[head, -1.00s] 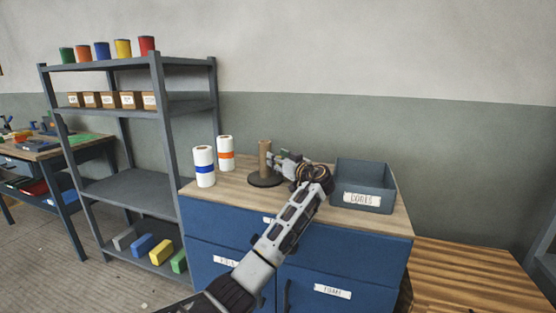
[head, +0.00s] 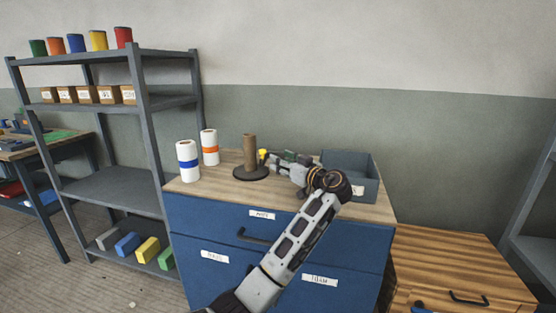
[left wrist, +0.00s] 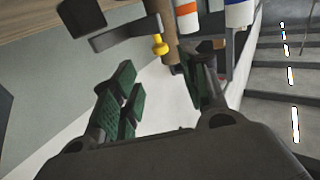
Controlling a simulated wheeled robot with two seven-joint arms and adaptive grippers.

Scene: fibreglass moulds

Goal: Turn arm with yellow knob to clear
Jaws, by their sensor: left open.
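A small yellow knob (head: 262,154) shows beside an upright brown post (head: 249,150) on a round dark base, on top of the blue cabinet. In the left wrist view the yellow knob (left wrist: 159,45) hangs by a dark grey bar (left wrist: 125,30), next to the brown post. My left gripper (head: 281,157) is just right of the knob, open and empty. In the left wrist view its green-padded fingers (left wrist: 158,90) are spread, with the knob beyond the tips and apart from them. In the head view the bar is mostly hidden. My right gripper is out of view.
Two white rolls, one blue-banded (head: 188,162) and one orange-banded (head: 209,148), stand left of the post. A grey-blue bin (head: 366,187) stands behind and right of my left gripper. A shelf rack (head: 150,130) is left of the cabinet (head: 215,225).

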